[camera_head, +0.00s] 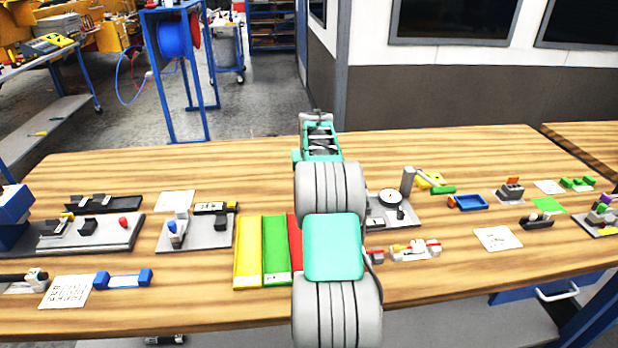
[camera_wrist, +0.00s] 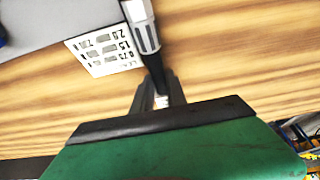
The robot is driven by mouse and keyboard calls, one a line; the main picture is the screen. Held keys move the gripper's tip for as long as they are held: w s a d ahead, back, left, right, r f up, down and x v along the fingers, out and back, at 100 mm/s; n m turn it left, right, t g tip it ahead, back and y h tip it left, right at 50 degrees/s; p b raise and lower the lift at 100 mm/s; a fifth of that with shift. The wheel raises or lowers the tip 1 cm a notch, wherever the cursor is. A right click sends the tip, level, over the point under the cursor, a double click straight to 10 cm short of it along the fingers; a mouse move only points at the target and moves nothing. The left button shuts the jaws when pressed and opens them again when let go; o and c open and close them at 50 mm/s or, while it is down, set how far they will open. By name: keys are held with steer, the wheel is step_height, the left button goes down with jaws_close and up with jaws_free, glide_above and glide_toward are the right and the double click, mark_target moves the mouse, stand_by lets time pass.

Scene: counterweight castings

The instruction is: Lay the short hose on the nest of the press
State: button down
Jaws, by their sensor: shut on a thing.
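In the wrist view my gripper (camera_wrist: 160,88) is shut on a slim dark piece with a pale, ribbed grey end fitting (camera_wrist: 147,38), which looks like the short hose. It runs from the fingertips to the top edge of the view, above the table, and its far end is out of frame. In the head view my arm hides the gripper. I cannot tell for certain which fixture is the press. A smaller grey plate (camera_head: 205,240) carries a blue-and-white piece and a black-and-yellow piece. No nest is clearly made out.
A printed card (camera_wrist: 104,48) lies below the held piece. Yellow (camera_head: 248,255) and green (camera_head: 276,250) trays stand left of my arm. A round dial fixture (camera_head: 390,197) and a blue tray (camera_head: 470,202) are to the right. The back middle of the table is clear.

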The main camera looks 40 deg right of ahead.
steer(key=c, duration=1.3)
jaws_free()
steer(key=shift+c, duration=0.2)
